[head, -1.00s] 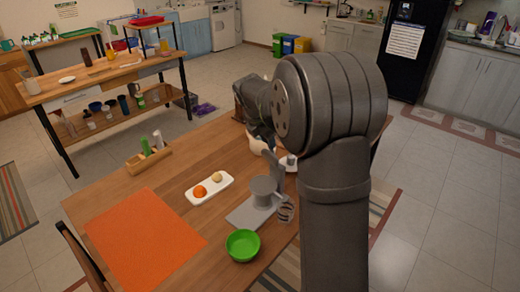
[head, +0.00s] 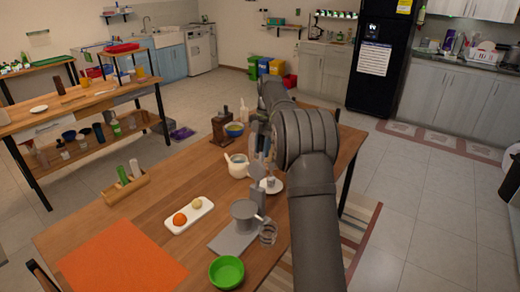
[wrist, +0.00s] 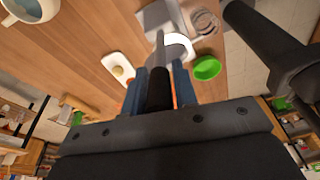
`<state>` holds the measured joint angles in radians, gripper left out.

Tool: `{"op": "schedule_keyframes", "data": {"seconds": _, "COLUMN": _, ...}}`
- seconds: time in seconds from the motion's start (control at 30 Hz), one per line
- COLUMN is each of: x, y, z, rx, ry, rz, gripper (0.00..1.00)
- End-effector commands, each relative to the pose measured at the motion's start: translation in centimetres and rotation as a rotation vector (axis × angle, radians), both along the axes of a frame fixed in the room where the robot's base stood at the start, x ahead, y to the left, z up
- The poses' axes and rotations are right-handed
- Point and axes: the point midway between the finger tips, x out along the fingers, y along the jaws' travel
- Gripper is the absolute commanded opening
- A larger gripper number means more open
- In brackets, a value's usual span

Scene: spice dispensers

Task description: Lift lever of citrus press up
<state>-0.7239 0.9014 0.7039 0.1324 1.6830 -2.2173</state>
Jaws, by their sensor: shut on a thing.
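The grey citrus press (head: 238,226) stands on the wooden table, with a flat base and a round cup. Its lever (head: 258,203) stands up behind the cup, towards my gripper (head: 262,150), which is above the press and partly hidden by my arm. In the wrist view, the blue fingers of my gripper (wrist: 160,92) are on either side of the lever's dark handle (wrist: 160,88) and shut on it. A thin grey rod runs from the handle towards the press (wrist: 155,18).
A green bowl (head: 227,272) and a glass (head: 268,232) stand close to the press. A white tray (head: 188,215) holds two fruits, left of it. An orange mat (head: 120,258) lies at the front left.

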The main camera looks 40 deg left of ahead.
Motion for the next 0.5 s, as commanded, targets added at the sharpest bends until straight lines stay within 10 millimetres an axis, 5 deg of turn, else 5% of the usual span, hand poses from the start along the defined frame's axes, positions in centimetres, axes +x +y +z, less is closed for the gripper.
{"op": "schedule_keyframes", "data": {"seconds": 0.43, "x": 0.1, "y": -0.03, "z": -0.32, "rx": -0.004, "ry": 0.013, "rz": -0.001, "gripper": 0.0}}
{"op": "schedule_keyframes", "data": {"seconds": 0.47, "x": 0.1, "y": -0.03, "z": -0.33, "rx": -0.004, "ry": 0.013, "rz": -0.001, "gripper": 0.28}}
{"op": "schedule_keyframes", "data": {"seconds": 0.5, "x": 0.1, "y": -0.03, "z": -0.33, "rx": -0.004, "ry": 0.013, "rz": -0.001, "gripper": 0.36}}
